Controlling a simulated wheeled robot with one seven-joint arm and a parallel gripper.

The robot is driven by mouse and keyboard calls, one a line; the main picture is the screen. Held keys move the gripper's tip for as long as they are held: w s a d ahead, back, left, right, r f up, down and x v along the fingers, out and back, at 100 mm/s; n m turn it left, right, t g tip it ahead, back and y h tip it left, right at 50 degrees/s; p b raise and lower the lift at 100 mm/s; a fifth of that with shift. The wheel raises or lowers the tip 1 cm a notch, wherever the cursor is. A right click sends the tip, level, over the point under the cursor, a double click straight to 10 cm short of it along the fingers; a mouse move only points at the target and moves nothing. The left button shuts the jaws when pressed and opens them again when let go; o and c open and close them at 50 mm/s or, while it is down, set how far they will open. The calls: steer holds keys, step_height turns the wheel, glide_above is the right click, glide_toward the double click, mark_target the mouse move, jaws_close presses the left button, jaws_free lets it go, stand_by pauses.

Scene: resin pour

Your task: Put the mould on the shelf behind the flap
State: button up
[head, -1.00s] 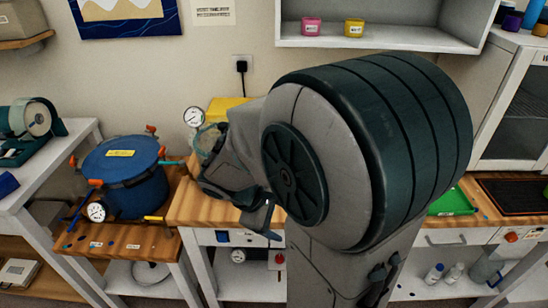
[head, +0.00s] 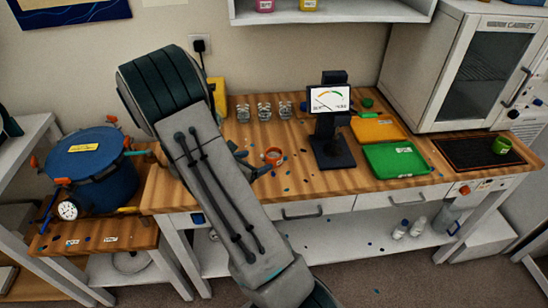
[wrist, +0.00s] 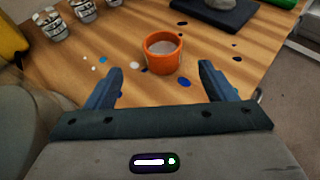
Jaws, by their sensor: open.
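A small round orange open-topped cup (head: 273,156), which looks like the mould, stands upright on the wooden bench. It also shows in the wrist view (wrist: 163,62), with something pale inside. My gripper (wrist: 158,75) is open and empty, its blue fingers spread to either side and a little short of the cup. In the head view my arm partly hides the gripper (head: 258,166) beside the cup. A white cabinet (head: 440,70) with a dark glass door, the flap, stands at the bench's right end.
A black gauge stand (head: 330,145) is just right of the cup. Green (head: 395,160) and orange (head: 378,129) trays lie beyond. Clear cups (head: 264,112) stand behind. A blue pot (head: 88,165) is at left.

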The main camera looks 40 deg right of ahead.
mark_target(278, 152)
steer(key=x, duration=0.3)
steer(key=shift+p+x, duration=1.1)
steer(key=shift+x, duration=1.45)
steer(key=shift+s+r, duration=0.15)
steer(key=c, duration=1.2)
steer(key=shift+r, duration=0.1)
